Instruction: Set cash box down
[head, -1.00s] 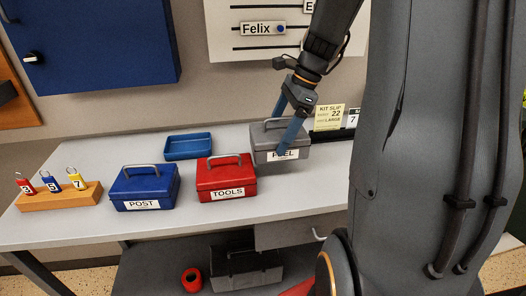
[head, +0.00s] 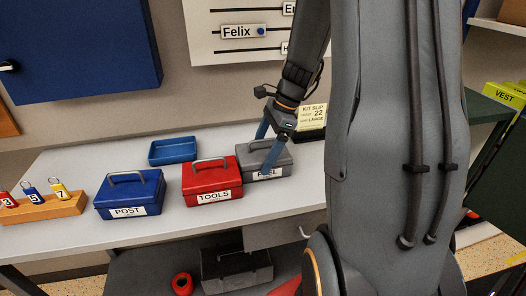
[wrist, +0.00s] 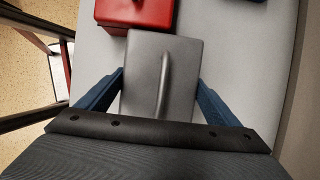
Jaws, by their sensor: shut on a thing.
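The grey cash box (head: 283,159) has a top handle and a white label, partly covered by a finger, that seems to read FUEL. My gripper (head: 266,150) is shut on it, with one blue finger on each side. In the wrist view the box (wrist: 150,75) sits between the fingers (wrist: 160,85), its handle upright in the middle. The box is level, low over or on the grey table (head: 290,200), just right of and behind the red TOOLS box (head: 212,175). I cannot tell whether its base touches the table.
The blue POST box (head: 130,195) stands left of the red box. An empty blue tray (head: 172,151) lies behind them. A KIT SLIP card (head: 312,116) stands behind the grey box. The table front is clear.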

